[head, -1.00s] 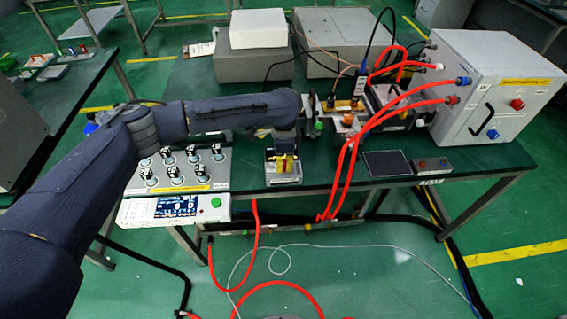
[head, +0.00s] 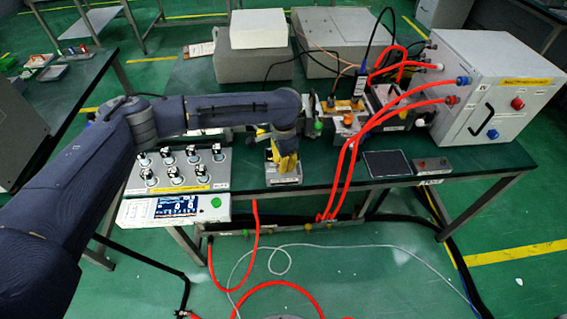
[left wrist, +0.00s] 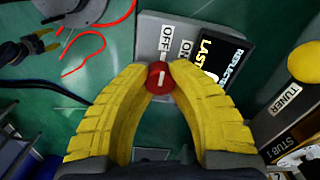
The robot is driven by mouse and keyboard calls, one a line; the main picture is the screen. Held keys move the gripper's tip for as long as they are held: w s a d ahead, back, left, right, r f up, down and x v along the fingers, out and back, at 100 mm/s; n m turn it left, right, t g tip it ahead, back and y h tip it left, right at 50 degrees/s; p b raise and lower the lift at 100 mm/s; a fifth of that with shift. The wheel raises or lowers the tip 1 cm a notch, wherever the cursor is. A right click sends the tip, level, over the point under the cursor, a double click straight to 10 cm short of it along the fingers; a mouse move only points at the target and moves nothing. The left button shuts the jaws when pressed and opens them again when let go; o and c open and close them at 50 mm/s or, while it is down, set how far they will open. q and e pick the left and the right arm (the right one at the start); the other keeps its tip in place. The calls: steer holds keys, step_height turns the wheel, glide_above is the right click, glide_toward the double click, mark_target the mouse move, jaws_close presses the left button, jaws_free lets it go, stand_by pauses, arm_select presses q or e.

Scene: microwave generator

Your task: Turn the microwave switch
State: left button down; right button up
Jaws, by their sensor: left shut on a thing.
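The microwave switch is a red knob (left wrist: 158,78) with a white mark, on a grey box (left wrist: 150,35) with OFF and ON labels in the left wrist view. My left gripper (left wrist: 159,72) has its two yellow fingers closed around the knob, with the tips at its sides. The knob's white mark points roughly towards the OFF label; its exact angle is hard to read. In the head view my yellow left gripper (head: 285,153) is low over the small switch box (head: 285,179) at the table's front edge, and the knob is hidden.
Left of the switch box is a panel of several knobs (head: 182,175). Right of it, red cables (head: 347,170) run up to a large grey cabinet (head: 490,90). In the left wrist view a tuner unit (left wrist: 285,110) with a yellow knob is at the right.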

arm_select(q)
steer(key=c, duration=1.1)
jaws_free()
steer(key=shift+o, duration=0.2)
steer(key=shift+r, duration=0.1)
step_height(320, 180, up, 12)
